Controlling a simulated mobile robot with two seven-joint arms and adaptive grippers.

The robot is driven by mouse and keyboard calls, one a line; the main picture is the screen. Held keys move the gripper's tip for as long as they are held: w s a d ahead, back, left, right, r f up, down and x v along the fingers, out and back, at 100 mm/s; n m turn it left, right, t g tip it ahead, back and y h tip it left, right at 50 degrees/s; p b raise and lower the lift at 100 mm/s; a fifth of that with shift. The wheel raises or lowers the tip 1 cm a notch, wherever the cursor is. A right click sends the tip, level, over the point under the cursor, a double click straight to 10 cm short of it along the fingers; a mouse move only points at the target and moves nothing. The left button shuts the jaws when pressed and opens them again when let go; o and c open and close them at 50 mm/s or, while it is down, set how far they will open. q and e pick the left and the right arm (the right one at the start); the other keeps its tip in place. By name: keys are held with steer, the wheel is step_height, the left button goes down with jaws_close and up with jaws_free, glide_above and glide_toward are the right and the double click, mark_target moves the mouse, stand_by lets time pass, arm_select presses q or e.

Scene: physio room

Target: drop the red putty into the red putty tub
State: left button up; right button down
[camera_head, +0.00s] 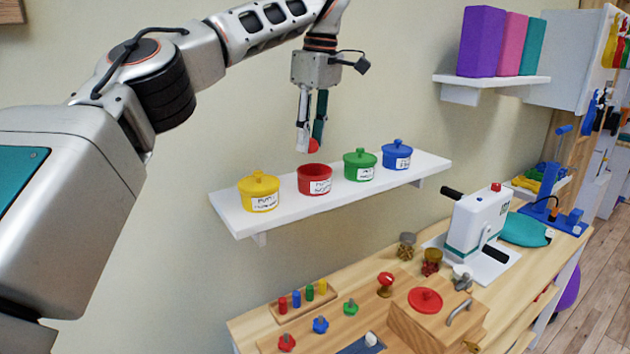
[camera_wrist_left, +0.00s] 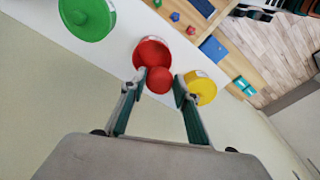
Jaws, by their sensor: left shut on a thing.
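My left gripper (camera_head: 309,143) is shut on the red putty (camera_head: 314,146), a small round lump between its fingertips. It hangs pointing down above the red putty tub (camera_head: 314,182). The tub stands open on the white wall shelf, between the yellow and green tubs, with a white label on its front. In the left wrist view, the putty (camera_wrist_left: 159,80) shows between the fingers and overlaps part of the red tub (camera_wrist_left: 150,50), whose inside is red. There is a gap between putty and tub in the head view. My right gripper is not in view.
The white shelf (camera_head: 234,220) also holds lidded yellow (camera_head: 260,194), green (camera_head: 359,166) and blue (camera_head: 397,156) tubs. Below, a wooden bench (camera_head: 255,330) carries pegs, knobs, a wooden box with a red round lid-like disc (camera_head: 425,300), and a white hand-crank device (camera_head: 476,222).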

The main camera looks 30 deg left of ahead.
arm_select(q)
steer(key=shift+f, duration=0.1)
steer(key=o, duration=1.2)
